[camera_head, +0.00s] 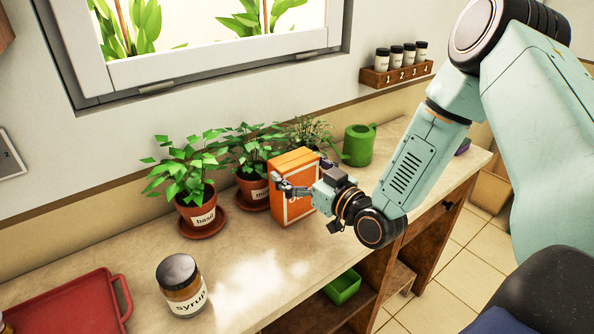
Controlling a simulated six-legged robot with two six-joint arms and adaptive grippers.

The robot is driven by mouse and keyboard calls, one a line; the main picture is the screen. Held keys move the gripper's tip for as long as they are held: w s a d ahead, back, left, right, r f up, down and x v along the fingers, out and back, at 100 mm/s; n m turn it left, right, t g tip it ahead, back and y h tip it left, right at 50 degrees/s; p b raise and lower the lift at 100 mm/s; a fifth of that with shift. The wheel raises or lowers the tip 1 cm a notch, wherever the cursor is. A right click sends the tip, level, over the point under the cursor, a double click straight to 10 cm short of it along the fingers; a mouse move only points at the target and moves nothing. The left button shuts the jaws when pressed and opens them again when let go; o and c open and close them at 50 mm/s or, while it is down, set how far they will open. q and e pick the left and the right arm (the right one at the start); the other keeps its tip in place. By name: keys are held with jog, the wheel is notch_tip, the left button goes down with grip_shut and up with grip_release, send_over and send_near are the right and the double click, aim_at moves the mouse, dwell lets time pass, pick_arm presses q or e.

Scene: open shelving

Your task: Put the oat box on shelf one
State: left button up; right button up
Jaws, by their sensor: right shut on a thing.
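An orange box with a white front panel (293,165) stands upright at the counter, in front of the potted plants. I take it for the oat box; its label cannot be read. My right gripper (290,188) is shut on the box, its fingers at the box's front and side. I cannot tell whether the box touches the counter. Open shelving (345,315) shows under the counter, partly cut off by the lower edge of the view. No shelf number can be read. My left gripper is out of view.
A basil pot (201,211), another pot (252,188) and a green watering can (357,146) stand behind. A syrup jar (182,287) and a red tray (70,305) are at the front left. A green bin (342,287) sits on a shelf below. Spice jars (396,58) are on the wall.

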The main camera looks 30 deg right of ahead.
jog(key=shift+w+a+r, duration=0.15)
jog(key=shift+w+a, duration=0.05)
jog(key=shift+a, duration=0.15)
jog(key=shift+d+f, duration=0.1)
jog(key=shift+f, duration=0.1)
jog(key=o, duration=1.4)
jog(key=shift+s+d, duration=0.15)
jog(key=shift+d, duration=0.1)
jog(key=shift+o, duration=0.2)
jog(key=shift+a, duration=0.3)
jog(key=shift+r, duration=0.1)
jog(key=shift+d, duration=0.1)
jog(key=shift+d, duration=0.15)
